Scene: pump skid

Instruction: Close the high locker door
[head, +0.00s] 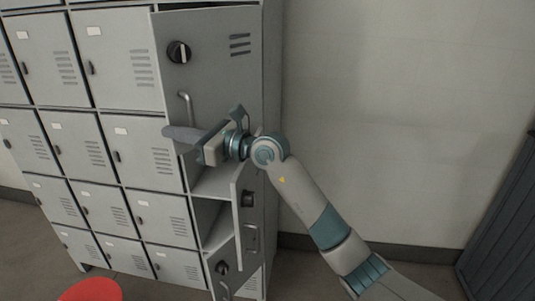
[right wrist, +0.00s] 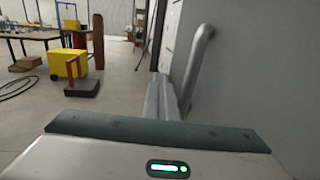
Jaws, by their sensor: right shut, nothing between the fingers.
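The high locker door (head: 215,75) is the grey top door in the right column of the locker bank. It has a black knob, a curved bar handle (head: 185,105) and vent slots. A dark gap shows along its top, so it looks ajar. My right gripper (head: 180,134) is shut and empty, pointing left across the lower part of the door, just below the handle. I cannot tell whether it touches the door. In the right wrist view the handle (right wrist: 200,58) rises right beside the shut fingers (right wrist: 165,98), with the door surface on the right. My left gripper is out of view.
Below, another locker door (head: 247,205) stands open beside an open compartment (head: 215,222). Closed lockers (head: 75,140) fill the left. A red round object (head: 90,290) is at the bottom. Bare wall (head: 400,110) lies to the right. The right wrist view shows a yellow case (right wrist: 68,64) on open floor.

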